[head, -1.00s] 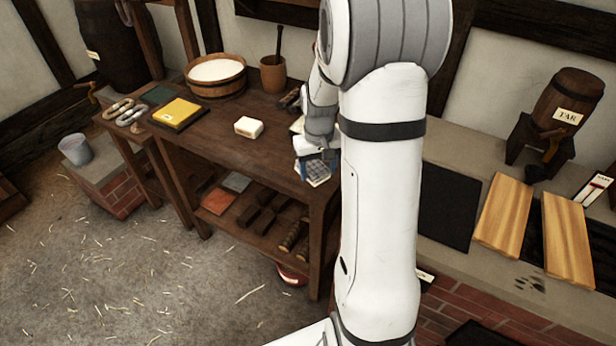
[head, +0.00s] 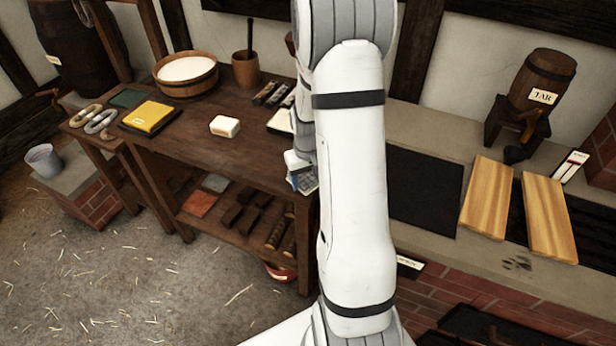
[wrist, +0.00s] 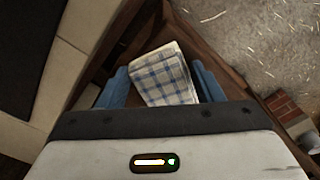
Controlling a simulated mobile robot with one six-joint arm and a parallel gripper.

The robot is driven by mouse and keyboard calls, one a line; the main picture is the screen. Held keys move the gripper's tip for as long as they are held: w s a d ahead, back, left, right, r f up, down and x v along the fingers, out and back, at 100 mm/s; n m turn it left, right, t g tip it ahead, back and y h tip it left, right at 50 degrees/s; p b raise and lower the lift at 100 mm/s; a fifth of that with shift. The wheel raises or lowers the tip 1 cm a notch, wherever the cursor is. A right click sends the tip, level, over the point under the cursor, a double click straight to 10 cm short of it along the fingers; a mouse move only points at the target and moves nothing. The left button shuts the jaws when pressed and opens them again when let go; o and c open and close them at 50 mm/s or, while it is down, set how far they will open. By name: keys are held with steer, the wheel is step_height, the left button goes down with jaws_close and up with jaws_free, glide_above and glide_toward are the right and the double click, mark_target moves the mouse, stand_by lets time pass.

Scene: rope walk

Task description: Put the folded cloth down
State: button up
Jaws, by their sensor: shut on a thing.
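The folded cloth (wrist: 165,80) is white with blue checks. In the wrist view it sits between the two blue fingers of my gripper (wrist: 160,84), which is shut on it. In the head view a small part of the cloth (head: 306,182) shows at the right end of the dark wooden table (head: 190,150), beside my arm. My arm hides most of my gripper there. I cannot tell whether the cloth touches the tabletop.
The table holds a white block (head: 225,127), a yellow folded item (head: 150,117), a tub of white stuff (head: 186,75) and a mortar (head: 246,70). The table's middle front is clear. A stone ledge with wooden boards (head: 487,197) and a tar barrel (head: 543,80) is at right.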

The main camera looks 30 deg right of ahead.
mark_target(308, 183)
steer(key=shift+f, duration=0.2)
steer(key=o, duration=1.3)
steer(key=shift+r, duration=0.15)
step_height(308, 183, up, 12)
steer(key=shift+s+a+r+n+t+b, duration=0.1)
steer(key=shift+s+a+r+n+t, duration=0.25)
steer(key=shift+s+a+r, duration=1.75)
steer(key=shift+s+a+r+n+t+b, duration=0.15)
steer(key=shift+s+a+r+t, duration=0.65)
steer(key=shift+s+a, duration=2.35)
steer(key=shift+s+a+r+n+t+b, duration=0.1)
steer(key=shift+s+a+r+n+t, duration=0.15)
steer(key=shift+s+a+r, duration=2.3)
